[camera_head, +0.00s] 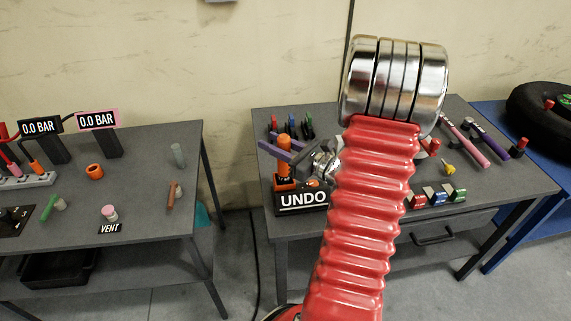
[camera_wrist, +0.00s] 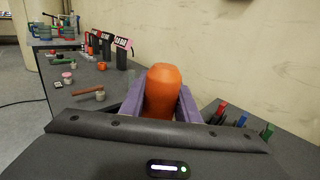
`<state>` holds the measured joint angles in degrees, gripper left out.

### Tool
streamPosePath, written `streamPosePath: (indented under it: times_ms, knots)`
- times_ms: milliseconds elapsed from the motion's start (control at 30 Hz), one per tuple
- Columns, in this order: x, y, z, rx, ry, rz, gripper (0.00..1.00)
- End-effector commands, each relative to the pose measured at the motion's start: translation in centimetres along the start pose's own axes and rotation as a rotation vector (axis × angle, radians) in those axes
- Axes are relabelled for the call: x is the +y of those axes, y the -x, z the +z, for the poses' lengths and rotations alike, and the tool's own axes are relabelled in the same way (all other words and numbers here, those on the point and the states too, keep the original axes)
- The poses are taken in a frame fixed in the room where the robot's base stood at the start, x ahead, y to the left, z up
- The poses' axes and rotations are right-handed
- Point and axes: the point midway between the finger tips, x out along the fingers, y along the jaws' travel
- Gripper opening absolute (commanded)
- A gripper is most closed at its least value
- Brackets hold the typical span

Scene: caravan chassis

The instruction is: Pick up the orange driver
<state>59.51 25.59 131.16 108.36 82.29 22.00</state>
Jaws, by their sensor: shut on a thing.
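The orange driver (camera_head: 284,172) stands upright on the right-hand table, above the black UNDO sign. Its rounded orange handle also fills the middle of the wrist view (camera_wrist: 161,92). My gripper (camera_head: 283,148) is at the driver, with its purple fingers on either side of the handle. In the wrist view the fingers press against both sides of the orange handle. The driver's lower end is hidden in the wrist view by the gripper body. My red ribbed arm covers the middle of the table in the head view.
The UNDO sign (camera_head: 303,199) stands just in front. Several small drivers with red, blue and green handles (camera_head: 308,125) stand behind. Coloured blocks (camera_head: 437,196) and pink and purple hammers (camera_head: 466,144) lie right. A left table (camera_head: 140,160) stands across a gap.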

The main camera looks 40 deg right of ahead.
Motion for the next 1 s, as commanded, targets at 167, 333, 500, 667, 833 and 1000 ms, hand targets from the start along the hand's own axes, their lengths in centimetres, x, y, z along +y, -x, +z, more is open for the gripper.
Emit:
streamPosePath:
  times_ms: [167, 333, 500, 667, 833, 1000]
  knots:
    - [0.0, 0.0, 0.0, 0.0, 0.0, 0.0, 0.0]
    - [0.0, 0.0, 0.1, -0.002, 0.001, 0.0, 0.0]
    - [0.0, 0.0, 0.1, -0.002, 0.002, 0.0, 0.0]
    - [0.0, 0.0, 0.7, -0.003, 0.003, 0.0, 0.0]
    - [0.0, 0.0, 2.2, -0.003, 0.005, 0.0, 0.0]
    - [-0.1, 0.0, 4.5, -0.003, 0.006, -0.001, 0.0]
